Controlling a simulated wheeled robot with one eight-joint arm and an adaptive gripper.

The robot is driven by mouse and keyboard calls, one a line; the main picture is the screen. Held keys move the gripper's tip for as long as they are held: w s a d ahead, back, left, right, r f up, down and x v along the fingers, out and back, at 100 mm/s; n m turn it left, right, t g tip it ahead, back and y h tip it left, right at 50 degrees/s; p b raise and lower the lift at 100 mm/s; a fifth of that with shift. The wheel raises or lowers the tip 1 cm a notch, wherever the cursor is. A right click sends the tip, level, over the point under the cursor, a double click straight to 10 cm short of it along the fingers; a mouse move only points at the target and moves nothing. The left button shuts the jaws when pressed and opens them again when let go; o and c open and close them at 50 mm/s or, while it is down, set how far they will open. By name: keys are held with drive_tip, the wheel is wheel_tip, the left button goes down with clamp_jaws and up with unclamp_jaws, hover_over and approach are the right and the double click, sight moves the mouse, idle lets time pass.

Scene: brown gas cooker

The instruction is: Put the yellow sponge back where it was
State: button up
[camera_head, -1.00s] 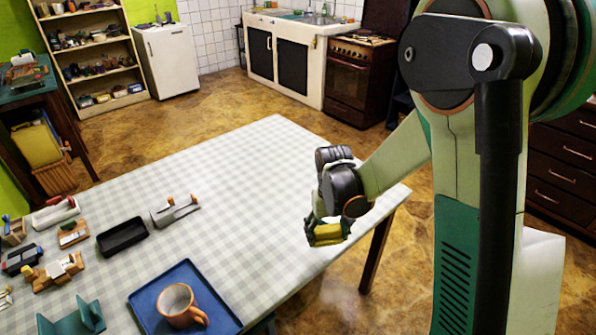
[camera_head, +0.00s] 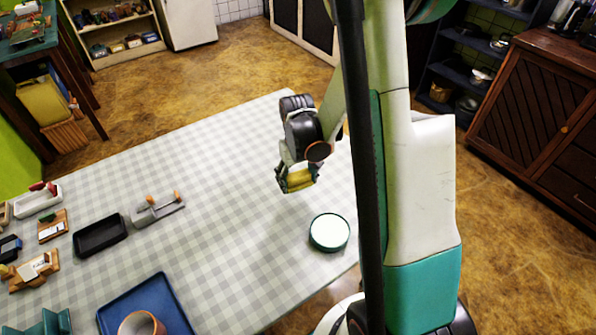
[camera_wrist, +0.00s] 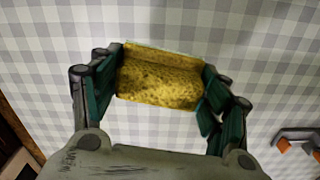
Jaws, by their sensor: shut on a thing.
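The yellow sponge (camera_head: 299,180) is held by my gripper (camera_head: 297,177) above the right part of the checked tablecloth (camera_head: 222,200). In the wrist view the sponge (camera_wrist: 160,78) sits between the two teal finger pads of my gripper (camera_wrist: 160,85), touching both sides. It has a thin pale green edge along its far side. The checked cloth (camera_wrist: 150,20) lies below it. How high the sponge is above the cloth is hard to tell.
A round green-rimmed white-topped object (camera_head: 329,232) stands right of the sponge near the table edge. The middle of the table is clear.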

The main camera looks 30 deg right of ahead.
sight(301, 200)
drive_tip(key=shift+s+d, duration=0.25)
drive_tip(key=shift+d, duration=0.2)
drive_tip(key=shift+f+b, duration=0.15)
drive_tip(key=shift+b, duration=0.15)
wheel_tip(301, 200, down, 6)
drive_tip(key=b, duration=0.5)
drive_tip(key=shift+f+b, duration=0.1)
drive_tip(key=shift+b, duration=0.2)
drive_tip(key=shift+f+b, duration=0.8)
drive_tip(key=shift+b, duration=0.15)
idle(0.9)
drive_tip(key=o, duration=1.3)
drive_tip(key=shift+c, duration=0.2)
